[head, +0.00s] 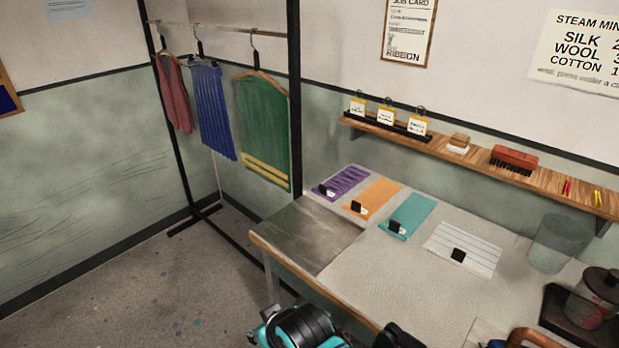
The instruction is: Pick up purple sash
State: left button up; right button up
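The purple sash (345,181) lies flat at the far left end of the worktable (385,262), close to the wall. A small black clip with a white tag (326,190) sits on its near left end. The sash lies apart from the orange sash beside it. I cannot make out the fingers of either gripper. A rounded teal and black part, seemingly of my own arm, shows at the bottom edge, well short of the purple sash.
An orange sash (375,194), a teal sash (412,212) and a striped white cloth (470,245) lie in a row rightward. A shelf (470,152) overhangs behind. A clothes rack (297,100) stands left. A clear bucket (557,243) and a dark pot (597,300) stand right.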

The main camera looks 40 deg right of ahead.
aim_at(343, 178)
jog(key=i+z, duration=0.4)
jog(key=i+j+z, duration=0.1)
jog(key=z, duration=0.35)
jog(key=i, duration=0.05)
